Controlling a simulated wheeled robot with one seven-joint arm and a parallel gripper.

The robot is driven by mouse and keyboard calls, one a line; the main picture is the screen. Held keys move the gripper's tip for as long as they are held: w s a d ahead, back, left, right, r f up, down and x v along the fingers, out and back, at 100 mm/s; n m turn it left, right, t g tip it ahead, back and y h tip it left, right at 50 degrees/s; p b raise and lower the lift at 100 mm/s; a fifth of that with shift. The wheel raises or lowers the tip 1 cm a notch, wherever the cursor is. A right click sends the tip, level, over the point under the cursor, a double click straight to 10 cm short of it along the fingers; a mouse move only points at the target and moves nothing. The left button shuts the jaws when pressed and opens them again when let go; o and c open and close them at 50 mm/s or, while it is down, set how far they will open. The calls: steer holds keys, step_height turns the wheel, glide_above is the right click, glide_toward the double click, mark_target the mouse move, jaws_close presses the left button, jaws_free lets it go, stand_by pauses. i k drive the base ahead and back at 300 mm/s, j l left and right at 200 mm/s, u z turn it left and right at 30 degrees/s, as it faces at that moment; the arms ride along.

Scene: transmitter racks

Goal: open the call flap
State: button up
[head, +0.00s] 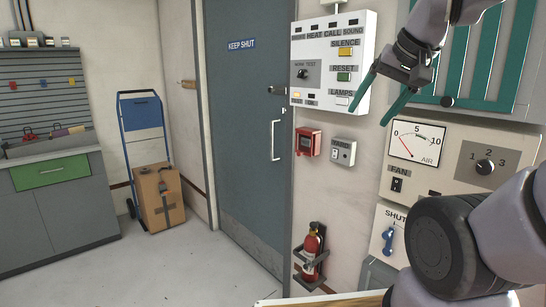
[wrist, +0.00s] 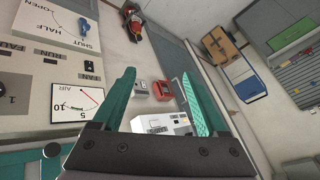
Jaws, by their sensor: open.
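A small red box (head: 308,142), which looks like the call point, is mounted on the wall right of the grey door. It also shows between my fingers in the wrist view (wrist: 162,91). Its front is too small to tell the flap's position clearly. My gripper (head: 377,102) has green fingers spread apart with nothing between them. It is in front of the white alarm panel's right edge, above and to the right of the red box in the head view. The fingers (wrist: 159,78) also show apart in the wrist view.
A white alarm panel (head: 318,62) is above the red box, and a small pale switch box (head: 342,152) is beside it. A fire extinguisher (head: 311,253) hangs below. A control rack with an air gauge (head: 417,144) is at right.

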mark_target(301, 145)
steer(key=i+l, duration=0.1)
steer(key=i, duration=0.4)
steer(key=i+l+u, duration=0.1)
steer(key=i, duration=0.35)
